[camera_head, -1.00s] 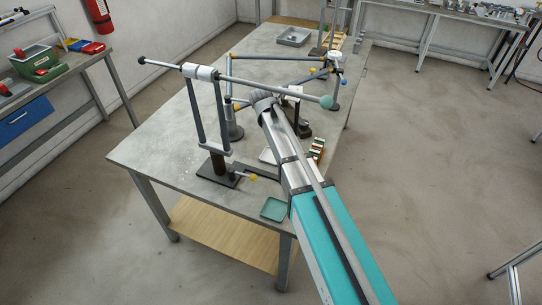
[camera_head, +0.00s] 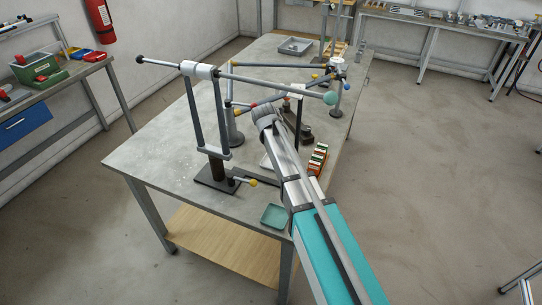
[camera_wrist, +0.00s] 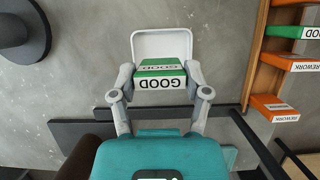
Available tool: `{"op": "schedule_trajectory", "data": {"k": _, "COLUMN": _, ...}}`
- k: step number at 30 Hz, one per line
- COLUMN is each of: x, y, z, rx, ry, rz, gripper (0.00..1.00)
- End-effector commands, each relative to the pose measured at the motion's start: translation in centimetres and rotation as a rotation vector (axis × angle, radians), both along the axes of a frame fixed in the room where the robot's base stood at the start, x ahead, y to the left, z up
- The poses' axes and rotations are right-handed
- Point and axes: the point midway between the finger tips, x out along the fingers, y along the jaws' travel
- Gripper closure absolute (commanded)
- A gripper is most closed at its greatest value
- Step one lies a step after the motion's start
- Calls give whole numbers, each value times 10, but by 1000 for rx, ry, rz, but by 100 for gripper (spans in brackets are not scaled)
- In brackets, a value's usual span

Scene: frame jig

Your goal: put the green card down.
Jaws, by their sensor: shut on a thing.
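In the wrist view, my gripper (camera_wrist: 160,82) is shut on the green card (camera_wrist: 160,68), a small block with a white front edge reading GOOD. Its fingers press on the card's left and right sides. A white round-cornered tray or plate (camera_wrist: 161,38) shows just beyond and partly behind the card. I cannot tell whether the card touches it. In the head view, my arm hides the gripper and the card.
A wooden rack (camera_wrist: 254,65) on the right in the wrist view holds GOOD and REWORK cards. The dark round base (camera_wrist: 18,32) is at upper left. In the head view, a jig of rods (camera_head: 265,83) stands over the table (camera_head: 150,150), with a teal tray (camera_head: 274,216) near its front edge.

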Motion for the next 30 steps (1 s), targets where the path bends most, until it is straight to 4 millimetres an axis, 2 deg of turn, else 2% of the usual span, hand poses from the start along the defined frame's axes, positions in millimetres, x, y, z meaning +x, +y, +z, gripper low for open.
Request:
{"op": "schedule_trajectory", "data": {"k": 16, "x": 0, "y": -1, "z": -6, "rx": -1, "ry": 0, "rz": -1, "gripper": 81}}
{"op": "schedule_trajectory", "data": {"k": 30, "x": 0, "y": -2, "z": -39, "rx": 0, "ry": 0, "rz": -2, "gripper": 81}}
